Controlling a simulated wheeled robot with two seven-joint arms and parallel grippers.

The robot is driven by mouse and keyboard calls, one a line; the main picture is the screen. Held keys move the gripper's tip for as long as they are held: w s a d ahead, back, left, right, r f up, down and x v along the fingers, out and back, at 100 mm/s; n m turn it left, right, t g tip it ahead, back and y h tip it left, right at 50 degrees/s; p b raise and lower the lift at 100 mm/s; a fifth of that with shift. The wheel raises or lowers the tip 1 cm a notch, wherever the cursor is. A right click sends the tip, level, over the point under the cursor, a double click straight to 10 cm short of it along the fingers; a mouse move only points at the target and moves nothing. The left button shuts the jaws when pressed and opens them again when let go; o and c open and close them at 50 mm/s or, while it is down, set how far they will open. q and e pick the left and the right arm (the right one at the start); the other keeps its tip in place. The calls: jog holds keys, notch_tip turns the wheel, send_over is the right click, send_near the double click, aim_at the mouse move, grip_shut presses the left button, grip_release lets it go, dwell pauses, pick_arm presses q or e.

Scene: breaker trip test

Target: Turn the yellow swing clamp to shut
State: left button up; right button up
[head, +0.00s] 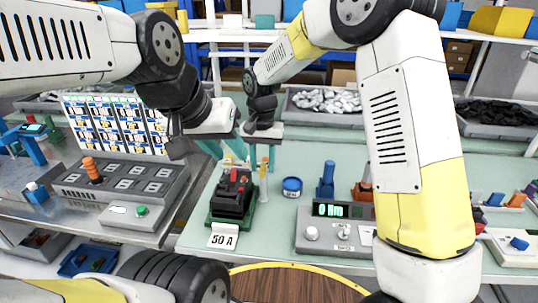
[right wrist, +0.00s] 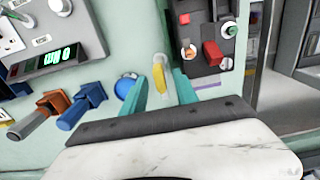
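The yellow swing clamp (right wrist: 159,77) shows in the right wrist view as a short yellow bar on a pale round base, beside the black breaker (right wrist: 205,35). My right gripper (right wrist: 163,92) has its teal fingers apart, one on each side of the clamp; contact cannot be told. In the head view the clamp (head: 263,183) stands just right of the breaker (head: 233,192) in its green base, below my right gripper (head: 261,158). My left gripper (head: 226,150) hangs above and behind the breaker, its fingers partly hidden and overlapping other parts.
A "50 A" card (head: 222,241) lies before the breaker. A blue round tub (head: 292,187), a blue-handled tool (head: 326,180) and a grey meter box (head: 325,235) stand to the right. A grey panel with an orange-handled tool (head: 92,170) is at left.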

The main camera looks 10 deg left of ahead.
grip_shut()
jog(key=shift+n, duration=0.3)
jog(key=n, duration=0.8)
jog(key=shift+n, duration=0.4)
jog(key=n, duration=0.4)
jog(key=shift+n, duration=2.2)
